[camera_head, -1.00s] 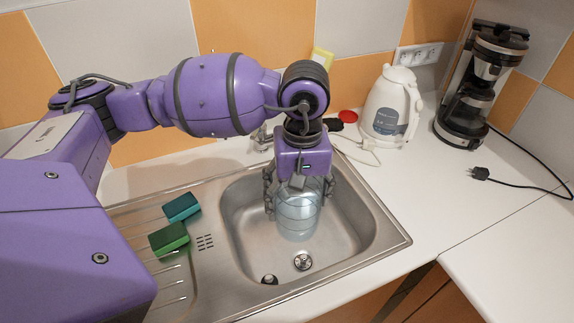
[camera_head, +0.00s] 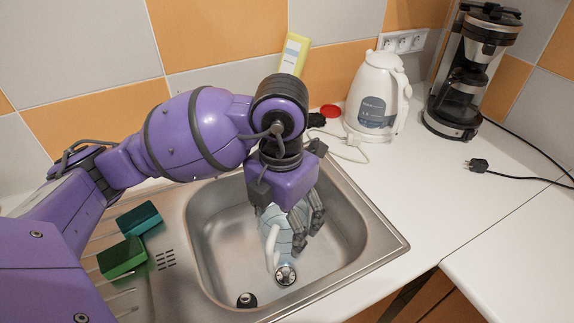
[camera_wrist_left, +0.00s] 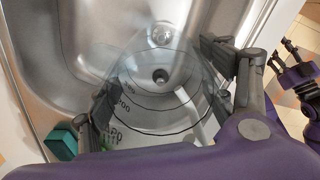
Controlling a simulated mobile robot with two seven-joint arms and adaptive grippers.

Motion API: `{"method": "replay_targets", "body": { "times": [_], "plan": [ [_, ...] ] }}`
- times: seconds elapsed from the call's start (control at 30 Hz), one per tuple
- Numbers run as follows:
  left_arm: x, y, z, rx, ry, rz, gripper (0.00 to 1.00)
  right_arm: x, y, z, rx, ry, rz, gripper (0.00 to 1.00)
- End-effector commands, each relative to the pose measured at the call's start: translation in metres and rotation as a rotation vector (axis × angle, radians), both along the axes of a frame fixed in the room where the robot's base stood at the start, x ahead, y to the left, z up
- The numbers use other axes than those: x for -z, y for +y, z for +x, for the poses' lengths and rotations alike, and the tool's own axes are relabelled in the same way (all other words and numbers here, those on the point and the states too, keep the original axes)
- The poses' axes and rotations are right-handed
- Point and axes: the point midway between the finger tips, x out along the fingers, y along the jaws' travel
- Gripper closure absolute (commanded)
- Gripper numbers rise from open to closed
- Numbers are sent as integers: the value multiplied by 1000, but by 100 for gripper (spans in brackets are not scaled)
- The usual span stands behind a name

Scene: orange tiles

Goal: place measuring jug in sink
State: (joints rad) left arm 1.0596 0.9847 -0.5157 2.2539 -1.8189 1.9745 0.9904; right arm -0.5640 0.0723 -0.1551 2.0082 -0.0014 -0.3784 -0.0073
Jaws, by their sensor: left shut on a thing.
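The measuring jug (camera_head: 271,227) is clear with dark markings and a pale handle. My left gripper (camera_head: 290,228) is shut on it, and the jug hangs inside the sink basin (camera_head: 216,222), partly hidden by the fingers and wrist. In the left wrist view the jug (camera_wrist_left: 150,108) sits between the fingers of the gripper (camera_wrist_left: 165,105), and the basin shows through it. I cannot tell whether its base touches the sink floor. My right gripper is not in the head view.
A green sponge (camera_head: 122,258) and a teal sponge (camera_head: 139,219) lie on the drainboard. A white kettle (camera_head: 377,97) and a coffee maker (camera_head: 470,75) with a loose cord stand at the back right. A yellow bottle (camera_head: 294,54) is behind my arm.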

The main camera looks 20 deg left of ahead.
Motion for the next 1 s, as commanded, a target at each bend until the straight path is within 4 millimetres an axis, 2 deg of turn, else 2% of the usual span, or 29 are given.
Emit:
{"method": "replay_targets", "body": {
  "times": [0.1,0.2,0.37,0.7,0.9,1.0],
  "plan": [
    [6,1,1,-172,-2,1,54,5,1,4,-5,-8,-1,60],
    [6,1,1,-265,-6,1,54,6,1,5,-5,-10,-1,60],
    [12,10,9,-323,-7,2,54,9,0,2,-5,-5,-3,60],
    [46,70,62,-326,-7,3,54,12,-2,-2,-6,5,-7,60],
    [82,91,82,-322,-6,2,54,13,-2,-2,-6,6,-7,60],
    [91,97,88,-319,-9,0,54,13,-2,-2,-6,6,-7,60]
  ]
}}
